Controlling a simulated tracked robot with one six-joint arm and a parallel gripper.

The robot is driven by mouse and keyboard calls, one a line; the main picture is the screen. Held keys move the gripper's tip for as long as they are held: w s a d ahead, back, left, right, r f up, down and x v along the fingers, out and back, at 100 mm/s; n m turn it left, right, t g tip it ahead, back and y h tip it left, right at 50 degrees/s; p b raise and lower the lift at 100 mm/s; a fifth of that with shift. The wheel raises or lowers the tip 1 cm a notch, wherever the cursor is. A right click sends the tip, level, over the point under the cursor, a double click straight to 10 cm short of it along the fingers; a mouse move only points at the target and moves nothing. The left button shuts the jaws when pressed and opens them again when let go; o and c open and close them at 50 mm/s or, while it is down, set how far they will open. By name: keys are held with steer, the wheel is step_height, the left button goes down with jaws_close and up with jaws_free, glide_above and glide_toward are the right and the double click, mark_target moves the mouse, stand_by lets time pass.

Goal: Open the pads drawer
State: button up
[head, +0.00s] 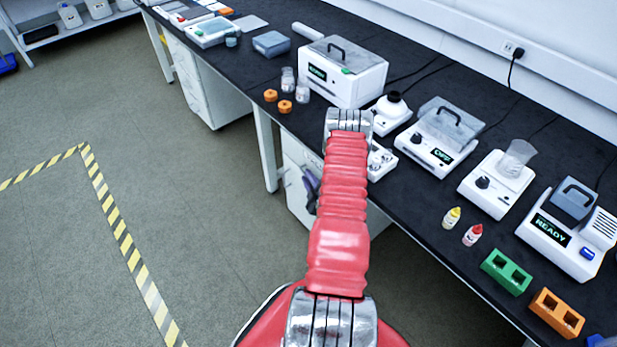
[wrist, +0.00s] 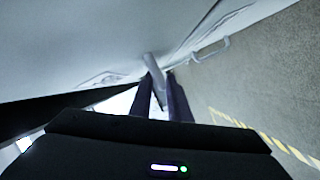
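A white drawer cabinet (head: 296,204) stands under the black bench, just beyond my arm. My gripper (head: 311,188) is at its front, with dark fingers. The wrist view shows its two fingers (wrist: 160,80) pointing at the white cabinet front (wrist: 100,55), a pale bar-like handle (wrist: 153,66) between their tips. The fingers are a little apart; whether they press on the handle I cannot tell. A second handle (wrist: 210,50) sits on the front to the right, clear of the fingers. No readable drawer label shows, so I cannot tell which drawer is the pads drawer.
Another white drawer unit (head: 190,85) stands farther left under the bench. Instruments, bottles and blocks crowd the black bench top (head: 445,225), including a white box with a handle (head: 345,75). The grey floor (head: 190,220) left of the cabinets is open, with striped tape (head: 122,235).

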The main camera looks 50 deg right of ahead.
steer(key=shift+w+d+f, duration=0.1)
steer(key=shift+w+d, duration=0.1)
steer(key=shift+w, duration=0.05)
steer(key=shift+c, duration=0.2)
jaws_close()
steer(key=shift+a, duration=0.1)
stand_by(1.0)
